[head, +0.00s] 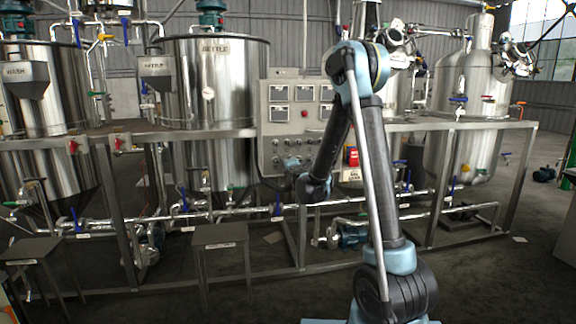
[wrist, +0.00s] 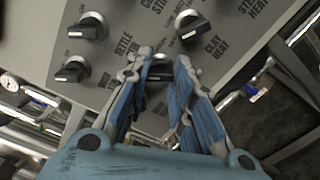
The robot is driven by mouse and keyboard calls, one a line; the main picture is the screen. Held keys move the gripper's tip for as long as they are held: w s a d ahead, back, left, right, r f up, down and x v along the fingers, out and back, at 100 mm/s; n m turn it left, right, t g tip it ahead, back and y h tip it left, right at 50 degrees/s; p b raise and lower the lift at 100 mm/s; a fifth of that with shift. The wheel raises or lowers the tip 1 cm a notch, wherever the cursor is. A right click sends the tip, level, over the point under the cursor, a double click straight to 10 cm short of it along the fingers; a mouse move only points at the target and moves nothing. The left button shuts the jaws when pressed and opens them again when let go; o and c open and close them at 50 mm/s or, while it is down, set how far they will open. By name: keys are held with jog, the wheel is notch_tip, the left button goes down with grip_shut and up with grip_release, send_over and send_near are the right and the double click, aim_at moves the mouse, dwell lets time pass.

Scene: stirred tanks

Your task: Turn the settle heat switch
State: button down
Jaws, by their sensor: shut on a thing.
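The grey control panel (head: 290,118) stands in the middle of the head view, and my gripper (head: 290,166) reaches its lower part. In the wrist view my gripper (wrist: 163,72) has its two blue fingers on either side of a dark rotary knob (wrist: 158,74) and is shut on it. The fingers cover much of this knob and the panel around it. A label starting with "SETTLE" (wrist: 122,44) lies just left of the fingers, its lower line partly hidden. I cannot read which label belongs to the held knob.
Other knobs sit close by: upper left (wrist: 88,27), left (wrist: 72,70) and upper right (wrist: 190,27), near a "CLAY HEAT" label (wrist: 217,45). A metal frame rail (head: 300,205) runs before the panel.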

jog(key=shift+d+n, duration=0.2)
jog(key=shift+n, duration=3.7)
jog(key=c, duration=1.4)
grip_release()
jog(key=shift+o, duration=0.2)
jog(key=shift+a, duration=0.1)
